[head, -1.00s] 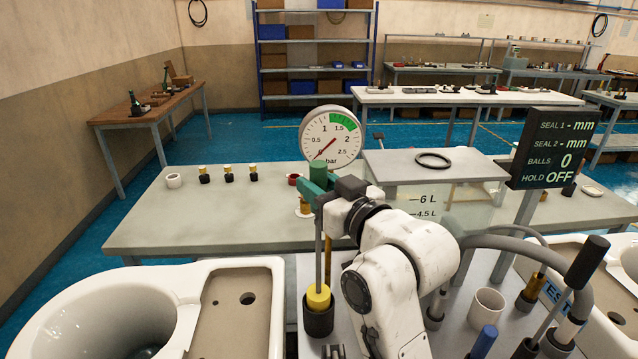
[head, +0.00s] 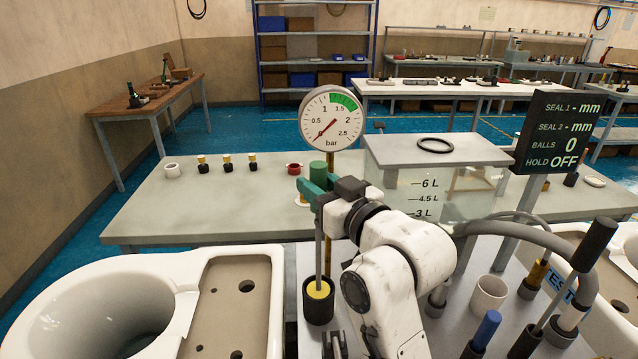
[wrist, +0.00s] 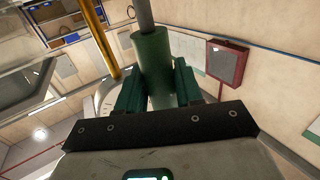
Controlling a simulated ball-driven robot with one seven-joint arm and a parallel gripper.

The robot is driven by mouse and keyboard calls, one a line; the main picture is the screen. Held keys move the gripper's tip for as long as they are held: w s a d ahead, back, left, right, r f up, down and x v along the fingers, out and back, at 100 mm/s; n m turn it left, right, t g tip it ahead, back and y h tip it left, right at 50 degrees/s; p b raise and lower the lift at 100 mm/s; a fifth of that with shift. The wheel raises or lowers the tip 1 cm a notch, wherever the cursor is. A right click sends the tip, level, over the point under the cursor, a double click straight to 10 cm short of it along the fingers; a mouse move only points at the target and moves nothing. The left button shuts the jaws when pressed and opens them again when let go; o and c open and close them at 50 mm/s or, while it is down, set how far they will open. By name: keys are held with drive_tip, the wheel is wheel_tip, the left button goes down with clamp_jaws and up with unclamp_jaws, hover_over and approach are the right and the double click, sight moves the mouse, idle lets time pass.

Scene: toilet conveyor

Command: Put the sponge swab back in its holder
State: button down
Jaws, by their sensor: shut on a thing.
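The sponge swab has a green handle (head: 318,172), a thin grey rod (head: 318,245) and a yellow sponge (head: 319,289). It hangs upright. The sponge is mostly inside the black cup-shaped holder (head: 318,308), with its yellow top showing within the rim. Whether it touches the bottom is hidden. My gripper (head: 318,184) is shut on the green handle, above the holder. In the wrist view my gripper's green fingers (wrist: 158,88) sit on either side of the handle (wrist: 152,55).
A pressure gauge (head: 331,118) on a yellow post stands just behind my gripper. A white toilet bowl (head: 120,310) is at left. A clear water tank (head: 435,190) stands behind the arm. A white cup (head: 488,294) and a blue-handled tool (head: 486,330) are at right.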

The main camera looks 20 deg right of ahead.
drive_tip(key=shift+f+b, duration=1.1)
drive_tip(key=shift+f, duration=0.65)
drive_tip(key=c, duration=0.7)
unclamp_jaws()
drive_tip(key=shift+r, duration=0.1)
drive_tip(key=shift+o, duration=0.2)
drive_tip(key=b+v, duration=0.1)
drive_tip(key=v, duration=0.9)
drive_tip(key=shift+s, duration=0.4)
drive_tip(key=shift+d, duration=0.1)
